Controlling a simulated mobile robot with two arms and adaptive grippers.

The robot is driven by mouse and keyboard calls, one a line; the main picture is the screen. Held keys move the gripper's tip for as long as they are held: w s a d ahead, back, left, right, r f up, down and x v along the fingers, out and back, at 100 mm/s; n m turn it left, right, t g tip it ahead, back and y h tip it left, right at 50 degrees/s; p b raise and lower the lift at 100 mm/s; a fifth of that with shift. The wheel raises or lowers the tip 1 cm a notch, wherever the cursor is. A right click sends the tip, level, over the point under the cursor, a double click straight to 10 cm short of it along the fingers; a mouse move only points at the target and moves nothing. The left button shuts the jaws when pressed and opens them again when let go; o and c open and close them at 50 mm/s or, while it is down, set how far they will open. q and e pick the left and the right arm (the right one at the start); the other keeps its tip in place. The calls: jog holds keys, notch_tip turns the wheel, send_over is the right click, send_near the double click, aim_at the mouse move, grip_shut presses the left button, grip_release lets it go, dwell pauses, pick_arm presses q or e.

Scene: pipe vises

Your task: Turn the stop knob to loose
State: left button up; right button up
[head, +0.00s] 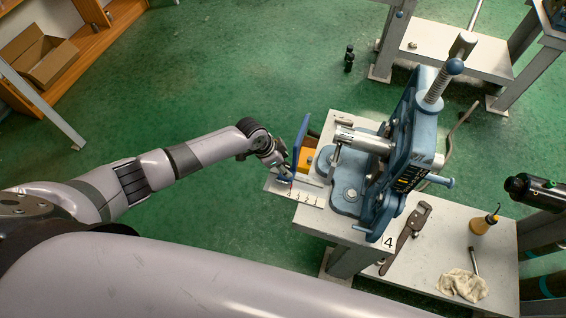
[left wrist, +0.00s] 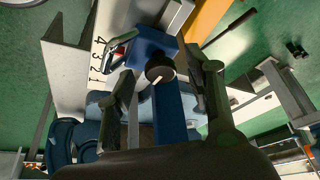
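The stop knob (left wrist: 160,68) is a dark round knob with a white mark, on the blue stop (left wrist: 150,42) in the left wrist view. In the head view the blue stop (head: 302,140) stands at the left end of the bench, and the knob cannot be made out. A scale numbered 1 to 4 (left wrist: 97,62) runs beside the stop, and it also shows in the head view (head: 305,196). My left gripper (head: 284,172) is at the stop. In the left wrist view its open fingers (left wrist: 168,70) lie either side of the knob; contact cannot be told.
The blue pipe vise (head: 403,135) with a metal pipe (head: 362,140) stands on the bench, right of the stop. A pipe wrench (head: 408,235), an oil bottle (head: 484,224) and a rag (head: 461,285) lie on the lower right surface. Green floor left of the bench is clear.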

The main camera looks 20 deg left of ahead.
pick_arm(q)
jog(key=c, duration=0.5)
grip_shut()
jog(key=shift+r+n+p, duration=0.15)
jog(key=shift+n+p, duration=0.25)
jog(key=shift+p, duration=0.15)
jog(key=shift+n, duration=0.4)
pick_arm(e)
jog(key=shift+w+d+r, duration=0.35)
jog(key=shift+w+r, duration=0.1)
jog(key=shift+r, duration=0.3)
pick_arm(q)
jog(key=shift+t, duration=0.3)
jog(key=o, duration=0.5)
grip_release()
pick_arm(e)
jog(key=shift+a, duration=0.2)
pick_arm(q)
jog(key=shift+o, duration=0.2)
pick_arm(e)
jog(key=shift+s+d, duration=0.1)
jog(key=shift+d, duration=0.05)
